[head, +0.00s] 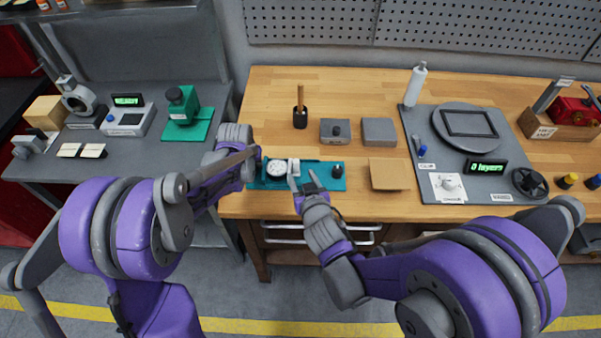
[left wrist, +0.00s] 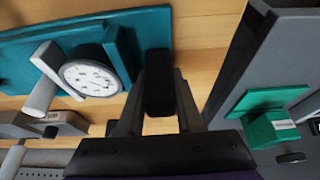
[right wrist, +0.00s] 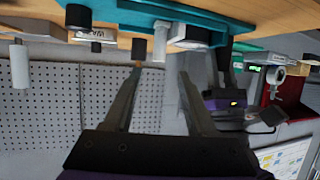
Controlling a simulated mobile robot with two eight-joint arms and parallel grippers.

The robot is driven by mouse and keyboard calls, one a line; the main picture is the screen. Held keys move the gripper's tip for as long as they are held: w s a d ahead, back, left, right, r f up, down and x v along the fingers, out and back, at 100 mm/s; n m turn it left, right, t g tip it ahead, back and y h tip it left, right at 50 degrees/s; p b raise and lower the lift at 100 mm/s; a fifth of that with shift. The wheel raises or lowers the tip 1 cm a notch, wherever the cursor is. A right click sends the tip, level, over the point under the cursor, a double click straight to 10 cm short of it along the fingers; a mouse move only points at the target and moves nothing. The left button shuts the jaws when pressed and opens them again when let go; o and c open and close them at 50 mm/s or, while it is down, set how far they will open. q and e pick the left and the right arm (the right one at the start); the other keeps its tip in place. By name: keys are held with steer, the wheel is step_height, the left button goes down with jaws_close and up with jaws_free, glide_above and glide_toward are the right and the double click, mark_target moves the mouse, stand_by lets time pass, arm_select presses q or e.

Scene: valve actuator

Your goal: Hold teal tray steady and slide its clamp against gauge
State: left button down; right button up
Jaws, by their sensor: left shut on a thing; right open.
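The teal tray (head: 318,180) lies at the bench's front edge. The round white gauge (head: 276,167) sits near its left end; it also shows in the left wrist view (left wrist: 90,77). The pale clamp (head: 293,167) stands just right of the gauge; in the left wrist view the clamp (left wrist: 40,95) appears close beside the gauge, and I cannot tell if they touch. My left gripper (head: 256,160) is shut on the tray's left end; its fingers show in the left wrist view (left wrist: 158,90). My right gripper (head: 304,181) is open and empty, just in front of the clamp.
A black knob (head: 337,171) stands at the tray's right end. Grey blocks (head: 378,131) and a black holder (head: 300,118) stand behind the tray. A brown pad (head: 389,174) lies to the right. A grey side table (head: 100,160) with devices is on the left.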

arm_select(q)
steer(key=shift+s+f, duration=0.15)
steer(key=shift+f, duration=0.1)
steer(key=c, duration=0.5)
jaws_free()
steer(key=shift+r, duration=0.1)
steer(key=shift+w, duration=0.2)
